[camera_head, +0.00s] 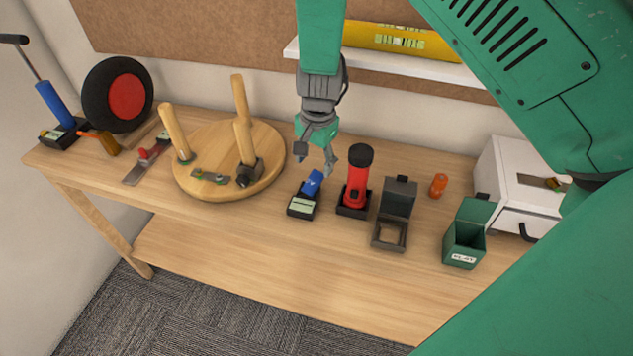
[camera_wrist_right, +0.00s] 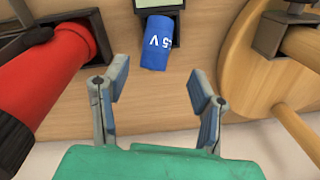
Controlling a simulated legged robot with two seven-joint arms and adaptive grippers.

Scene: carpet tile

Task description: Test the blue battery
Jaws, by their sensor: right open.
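The blue battery (camera_head: 313,182) is at the back end of a small black tester (camera_head: 301,207) with a pale display. In the right wrist view the blue battery (camera_wrist_right: 161,44) shows white lettering, its upper end at the dark tester (camera_wrist_right: 180,25); I cannot tell how firmly it is seated. My right gripper (camera_head: 314,158) is open and empty, pointing down just above and behind the battery. In the right wrist view the open fingers (camera_wrist_right: 159,86) are apart, with the battery ahead of the gap between them. My left gripper is not in view.
A red flashlight (camera_head: 357,185) in a black holder stands close right of the tester. An upturned round stool (camera_head: 215,180) is close left. Further right are a lidded grey box (camera_head: 398,198), an orange battery (camera_head: 438,185), a green box (camera_head: 463,243) and a white drawer unit (camera_head: 512,165). The front bench strip is clear.

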